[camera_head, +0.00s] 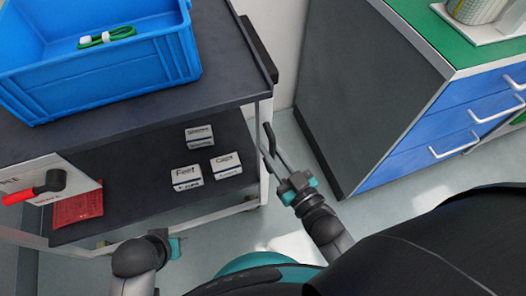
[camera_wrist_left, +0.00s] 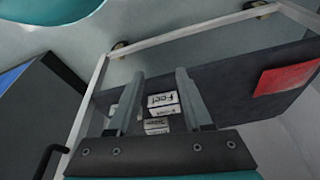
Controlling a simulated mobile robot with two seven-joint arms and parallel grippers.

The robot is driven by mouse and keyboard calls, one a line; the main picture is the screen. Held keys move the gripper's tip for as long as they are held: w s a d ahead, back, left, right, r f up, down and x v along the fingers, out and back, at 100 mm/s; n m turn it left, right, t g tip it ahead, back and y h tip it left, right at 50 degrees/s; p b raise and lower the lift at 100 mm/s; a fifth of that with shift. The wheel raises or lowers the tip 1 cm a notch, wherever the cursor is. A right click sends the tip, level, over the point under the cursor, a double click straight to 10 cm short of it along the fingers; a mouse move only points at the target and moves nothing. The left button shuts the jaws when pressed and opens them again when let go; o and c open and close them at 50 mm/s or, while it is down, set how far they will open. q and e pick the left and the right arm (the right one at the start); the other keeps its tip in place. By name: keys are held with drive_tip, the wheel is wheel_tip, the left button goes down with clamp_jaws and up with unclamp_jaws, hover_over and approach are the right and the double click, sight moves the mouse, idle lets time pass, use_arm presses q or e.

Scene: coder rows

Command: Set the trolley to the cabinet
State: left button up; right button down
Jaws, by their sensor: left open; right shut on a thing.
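The trolley (camera_head: 225,98) has a white frame and dark shelves and stands at the left of the head view. The cabinet (camera_head: 375,85), grey-sided with a green top and blue drawers, stands to its right, with a strip of floor between them. My right gripper (camera_head: 272,155) is shut on the dark handle (camera_head: 268,133) at the trolley's right end; its fingertips partly cover the grip. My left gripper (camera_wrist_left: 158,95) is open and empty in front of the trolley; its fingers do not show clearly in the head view. The left wrist view shows the trolley's lower shelf (camera_wrist_left: 225,85) beyond it.
A blue crate (camera_head: 100,75) with a green cable stands on the top shelf. White drawer handles (camera_head: 455,145) stick out from the cabinet.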

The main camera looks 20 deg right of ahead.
use_arm(q)
drive_tip(key=shift+w+d+r+b, duration=0.1)
drive_tip(key=shift+r+b, duration=0.4)
drive_tip(key=shift+r, duration=0.3)
use_arm(e)
drive_tip(key=w+d, duration=0.1)
drive_tip(key=d, duration=2.6)
drive_tip(key=c, duration=1)
unclamp_jaws()
drive_tip(key=shift+d, duration=0.1)
use_arm(q)
drive_tip(key=shift+d, duration=0.1)
use_arm(e)
drive_tip(key=shift+o, duration=1)
